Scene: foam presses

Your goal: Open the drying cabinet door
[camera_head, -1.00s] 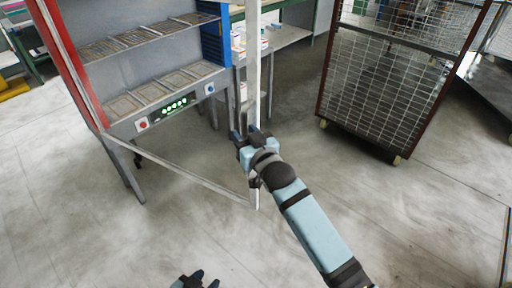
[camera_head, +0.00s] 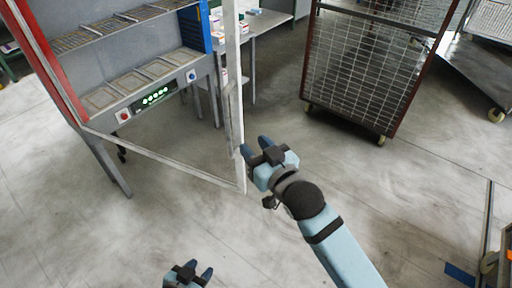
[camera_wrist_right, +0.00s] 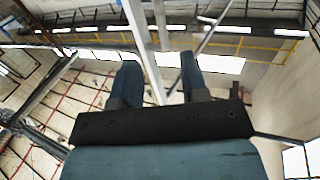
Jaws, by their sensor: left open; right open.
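The drying cabinet (camera_head: 123,50) stands at the upper left, with a red left side, a blue right side and wire shelves. Its framed door (camera_head: 160,158) stands wide open, swung out toward me from the left side. The upright bar handle (camera_head: 233,118) is on the door's free edge. My right gripper (camera_head: 256,146) is open and empty, just right of that edge and apart from it. In the right wrist view, the pale door edge (camera_wrist_right: 143,45) shows beyond and between the open fingers. My left gripper (camera_head: 196,272) is open and empty at the bottom, low and away from the door.
A wire-mesh trolley (camera_head: 364,75) on castors stands at the upper right. A grey table (camera_head: 262,20) with small boxes is behind the door edge. The concrete floor (camera_head: 90,225) in front and to the right is mostly clear.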

